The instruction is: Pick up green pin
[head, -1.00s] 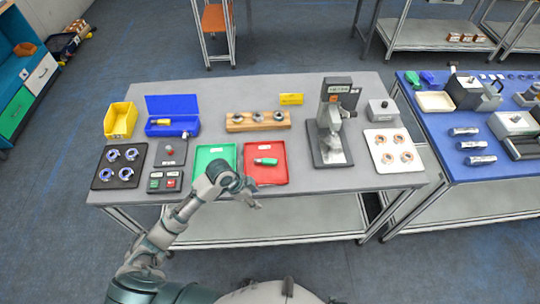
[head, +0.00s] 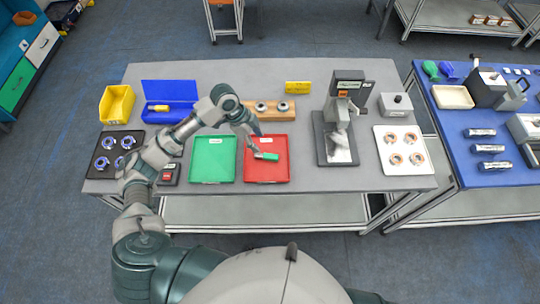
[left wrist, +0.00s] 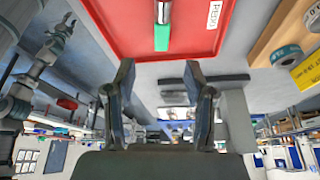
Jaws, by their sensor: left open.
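The green pin (head: 270,157) lies in the red tray (head: 280,173) in the head view. In the left wrist view the pin (left wrist: 162,36) shows a green end and a shiny metal part, against the red tray floor. My left gripper (head: 256,143) is just above the tray, close to the pin's left end. In the left wrist view its two fingers (left wrist: 160,75) are spread with nothing between them, and the pin lies ahead of the gap. My right gripper does not show.
A green tray (head: 212,160) sits left of the red one. A wooden block with metal rings (head: 283,115) stands behind. A press-like machine (head: 338,145) stands to the right. A blue box (head: 183,93) is behind my left arm.

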